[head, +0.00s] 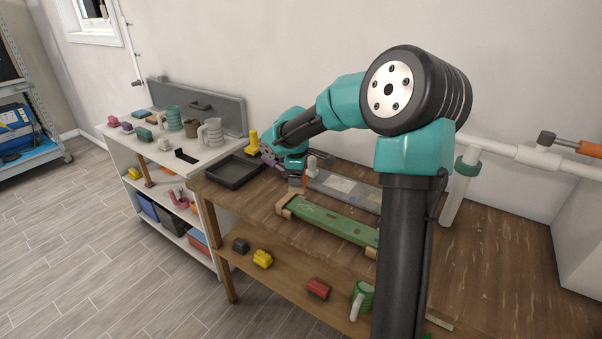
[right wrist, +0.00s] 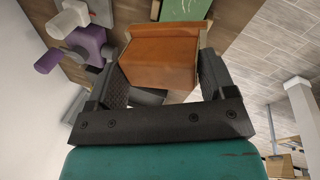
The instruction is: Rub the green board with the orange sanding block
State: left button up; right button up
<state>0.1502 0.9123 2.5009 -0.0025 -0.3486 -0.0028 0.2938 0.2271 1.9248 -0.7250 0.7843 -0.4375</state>
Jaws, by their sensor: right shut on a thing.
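The green board (head: 325,218) lies lengthwise on the wooden workbench, with pale wooden blocks at its ends. Part of it shows at the top of the right wrist view (right wrist: 186,10). My right gripper (head: 295,177) is over the bench near the board's far left end. In the right wrist view it is shut on the orange sanding block (right wrist: 160,65), held between both fingers. The block appears apart from the green board, though the exact gap is hard to tell. My left gripper is not in view.
A dark tray (head: 235,172) sits left of my right gripper, with a yellow object (head: 253,143) behind it. A grey board (head: 345,188) lies behind the green one. Purple and white objects (right wrist: 88,42) stand close beside the gripper. The lower shelf holds several small items.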

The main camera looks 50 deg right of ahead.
jog(key=m, duration=0.3)
jog(key=m+g, duration=0.1)
jog(key=shift+w+r+m+h, duration=0.15)
jog(key=shift+r+m+h, duration=0.15)
jog(key=shift+m, duration=0.1)
jog(key=shift+f, duration=0.15)
